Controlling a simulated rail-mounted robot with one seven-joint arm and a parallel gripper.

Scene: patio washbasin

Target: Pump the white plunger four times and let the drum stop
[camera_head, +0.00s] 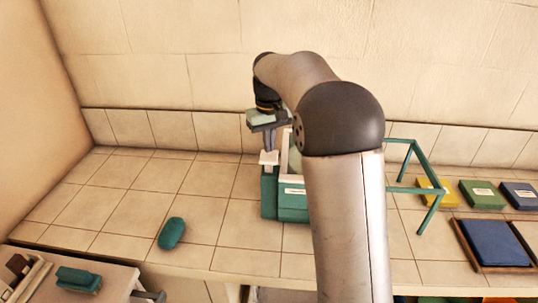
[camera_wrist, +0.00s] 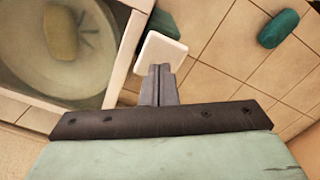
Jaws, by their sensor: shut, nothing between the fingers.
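The white plunger (camera_head: 268,158) has a square cap and stands at the left side of a teal washer box (camera_head: 291,205). My gripper (camera_head: 270,148) is shut and empty, pointing down directly over the cap. In the wrist view the fingertips (camera_wrist: 160,70) overlap the edge of the plunger cap (camera_wrist: 163,46); I cannot tell whether they press on it. The pale drum (camera_wrist: 35,75) shows at the upper left of the wrist view, with a yellowish lump (camera_wrist: 60,33) inside. In the head view my arm hides most of the drum. I cannot tell whether it is turning.
A teal rounded object (camera_head: 172,233) lies on the tiled counter to the left. A teal frame (camera_head: 428,165) stands right of my arm. Yellow (camera_head: 435,190), green (camera_head: 481,195) and blue (camera_head: 520,195) items and a tray (camera_head: 463,245) with blue cloth lie farther right. The left counter is mostly clear.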

